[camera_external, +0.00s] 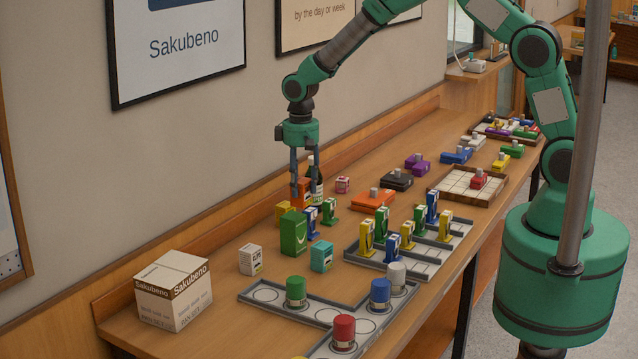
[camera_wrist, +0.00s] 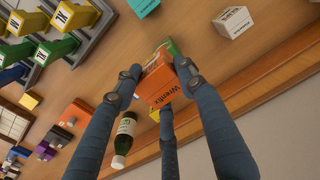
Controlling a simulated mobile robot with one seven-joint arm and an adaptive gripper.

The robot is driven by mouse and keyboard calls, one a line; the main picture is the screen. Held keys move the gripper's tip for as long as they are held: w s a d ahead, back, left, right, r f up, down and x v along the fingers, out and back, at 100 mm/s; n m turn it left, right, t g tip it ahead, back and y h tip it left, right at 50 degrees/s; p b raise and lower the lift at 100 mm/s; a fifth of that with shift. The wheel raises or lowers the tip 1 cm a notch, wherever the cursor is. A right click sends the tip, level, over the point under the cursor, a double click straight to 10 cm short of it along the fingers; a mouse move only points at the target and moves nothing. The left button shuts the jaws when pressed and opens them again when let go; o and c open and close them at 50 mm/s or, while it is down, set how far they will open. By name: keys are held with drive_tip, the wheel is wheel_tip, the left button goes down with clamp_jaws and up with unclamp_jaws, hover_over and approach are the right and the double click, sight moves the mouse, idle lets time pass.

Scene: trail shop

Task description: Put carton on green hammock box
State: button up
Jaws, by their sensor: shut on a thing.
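My gripper (camera_external: 301,182) is shut on an orange carton (camera_external: 303,195), with fingers on both sides of it. In the wrist view, my gripper (camera_wrist: 158,72) grips the orange carton (camera_wrist: 157,87), which has dark lettering. The green hammock box (camera_external: 293,234), with a white curved mark, stands upright on the table. The orange carton shows just above and behind its top edge in the external view. The green box also shows partly behind the carton in the wrist view (camera_wrist: 173,47). I cannot tell whether the two touch.
A dark bottle (camera_external: 316,188), a yellow box (camera_external: 282,212) and blue and green figures stand close by. A white box (camera_external: 251,260) and a teal box (camera_external: 321,256) are in front. A large Sakubeno box (camera_external: 172,291) stands left. Grey trays (camera_external: 374,258) line the table's near side.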

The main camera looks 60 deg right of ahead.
drive_tip(key=shift+w+a+f, duration=0.15)
drive_tip(key=shift+w, duration=1.3)
drive_tip(key=shift+f, duration=1.75)
drive_tip(key=shift+f+b, duration=0.1)
drive_tip(key=shift+b, duration=0.2)
drive_tip(key=o, duration=1.2)
drive_tip(key=shift+o, duration=0.2)
wheel_tip(320, 180, up, 12)
drive_tip(key=p, duration=0.1)
